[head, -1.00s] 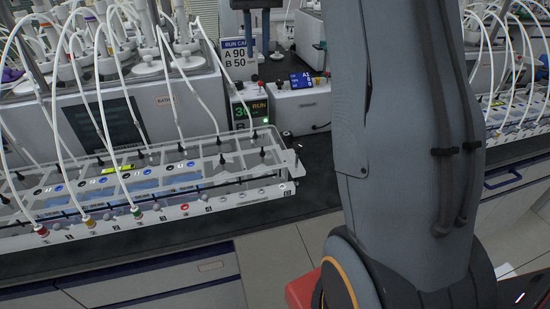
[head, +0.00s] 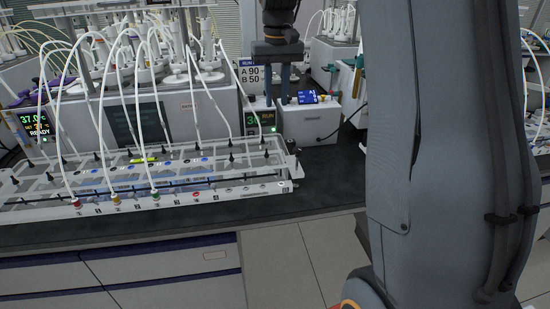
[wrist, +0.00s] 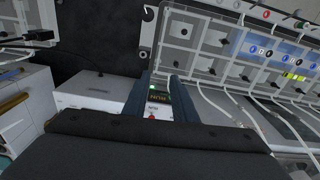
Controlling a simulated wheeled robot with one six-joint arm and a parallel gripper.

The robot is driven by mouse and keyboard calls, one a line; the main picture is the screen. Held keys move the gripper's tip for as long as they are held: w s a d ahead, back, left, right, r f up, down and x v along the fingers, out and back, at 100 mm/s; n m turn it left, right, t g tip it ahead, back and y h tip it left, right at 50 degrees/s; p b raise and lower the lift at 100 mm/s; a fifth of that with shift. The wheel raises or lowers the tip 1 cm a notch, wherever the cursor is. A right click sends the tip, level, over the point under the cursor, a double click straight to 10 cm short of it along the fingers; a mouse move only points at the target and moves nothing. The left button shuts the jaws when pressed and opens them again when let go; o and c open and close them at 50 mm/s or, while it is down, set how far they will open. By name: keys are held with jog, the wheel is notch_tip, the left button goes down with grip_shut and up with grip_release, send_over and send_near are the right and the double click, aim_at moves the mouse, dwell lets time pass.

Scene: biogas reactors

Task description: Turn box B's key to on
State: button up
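Box B, a small control box (head: 256,119) with a lit display, stands on the bench at the right end of the tube rack. Its display and green lamp also show in the wrist view, where the box (wrist: 158,97) lies between my fingers. A red knob (wrist: 151,118) is on its top. My gripper (head: 277,98) points down just above and behind the box, its two fingers apart. In the wrist view my gripper (wrist: 161,80) also has its fingers spread, with nothing visibly clamped. I cannot make out the key or its position.
A white box (head: 312,122) with a blue label stands just right of the control box. The clear tube rack (head: 240,192) with several white tubes lies in front. A run card (head: 251,74) stands behind. Another display (head: 37,124) reads READY at far left.

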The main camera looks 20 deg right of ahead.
jog(key=s+a+f+n+t, duration=0.1)
jog(key=s+a+f, duration=0.5)
jog(key=s+f, duration=0.3)
jog(key=s, duration=0.4)
jog(key=shift+a+f, duration=0.35)
jog(key=shift+a, duration=0.05)
jog(key=s+a+f, duration=0.1)
jog(key=s+f, duration=0.2)
jog(key=s, duration=0.4)
jog(key=s+a+f, duration=0.2)
jog(key=s+f, duration=0.2)
jog(key=s, duration=0.3)
jog(key=shift+n+g, duration=0.4)
